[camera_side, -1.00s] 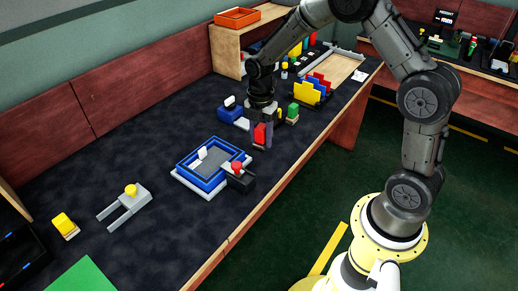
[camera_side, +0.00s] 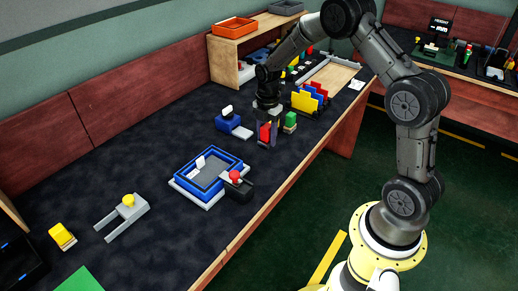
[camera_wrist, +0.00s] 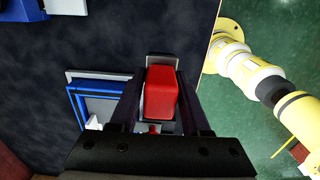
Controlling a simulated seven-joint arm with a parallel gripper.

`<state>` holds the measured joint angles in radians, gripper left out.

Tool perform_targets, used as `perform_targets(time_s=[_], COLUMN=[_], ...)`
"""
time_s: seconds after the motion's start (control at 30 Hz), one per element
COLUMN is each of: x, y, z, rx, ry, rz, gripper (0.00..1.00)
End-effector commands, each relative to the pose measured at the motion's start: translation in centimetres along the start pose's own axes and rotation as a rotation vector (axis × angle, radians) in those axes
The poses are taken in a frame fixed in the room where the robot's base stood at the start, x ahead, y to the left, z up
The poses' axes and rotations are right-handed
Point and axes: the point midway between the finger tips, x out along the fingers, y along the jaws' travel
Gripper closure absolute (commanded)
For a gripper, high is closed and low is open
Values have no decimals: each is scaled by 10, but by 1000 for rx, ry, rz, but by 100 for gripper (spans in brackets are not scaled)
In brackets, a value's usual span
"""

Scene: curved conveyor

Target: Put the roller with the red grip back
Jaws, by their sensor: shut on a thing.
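My gripper (camera_side: 266,143) is shut on the roller with the red grip. Its red grip (camera_wrist: 162,95) fills the space between the two fingers in the wrist view, with a grey part showing just past it. In the side view the red grip (camera_side: 265,132) is partly hidden by a finger; the roller's lower end cannot be made out. The gripper points down over the dark table, beyond the blue-walled tray (camera_side: 178,180). A black block (camera_side: 240,190) with a red knob stands at that tray's right corner. Whether the roller touches the table cannot be told.
A blue device (camera_side: 228,122) with a white top is to the left. A grey fork-shaped piece (camera_side: 122,214) lies front left. The table's front edge is nearby.

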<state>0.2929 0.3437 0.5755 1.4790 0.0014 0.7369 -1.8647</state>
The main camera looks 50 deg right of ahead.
Motion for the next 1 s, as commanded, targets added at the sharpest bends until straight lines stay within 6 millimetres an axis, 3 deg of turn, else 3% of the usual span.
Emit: perform_targets(time_s=[0.1, 0.3, 0.53, 0.7, 1.0], x=[24, 43, 54, 78, 82], y=[15, 31, 39, 38, 38], z=[4, 9, 12, 11, 11], rx=[0, 0, 0, 0, 0], ry=[2, 1, 1, 2, 1], rz=[-6, -3, -4, -5, -2], gripper=[100, 100, 100, 100, 100])
